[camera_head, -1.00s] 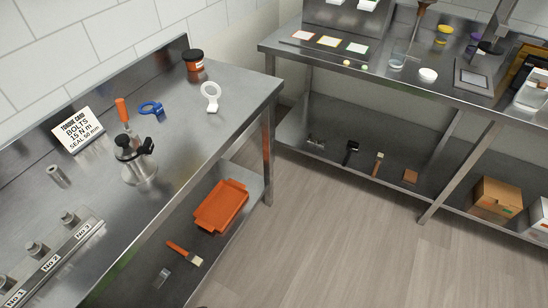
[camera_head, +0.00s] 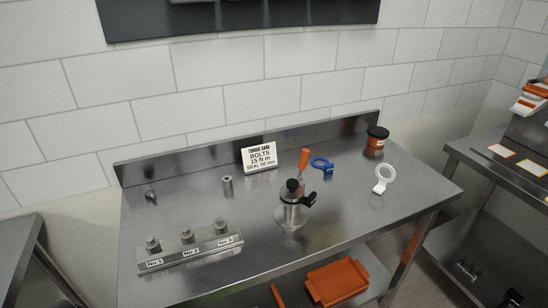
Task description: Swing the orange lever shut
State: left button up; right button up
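An orange handle (camera_head: 304,158) stands up, slightly tilted, just behind a small round metal device (camera_head: 291,211) on the steel bench. Whether the handle is joined to the device, and whether it is the lever, I cannot tell. The device has a black knob (camera_head: 292,185) on top and a black side handle (camera_head: 310,199) at its right. Neither of my grippers is in view.
Beside it on the bench (camera_head: 200,200) are a blue ring-shaped tool (camera_head: 322,165), a white ring tool (camera_head: 383,179), a dark-lidded jar (camera_head: 377,141), a sign card (camera_head: 260,157), a small metal cylinder (camera_head: 228,186) and a numbered rack (camera_head: 190,249). An orange tray (camera_head: 338,282) lies below.

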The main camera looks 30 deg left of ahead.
aim_at(304, 156)
jog(key=u, duration=0.85)
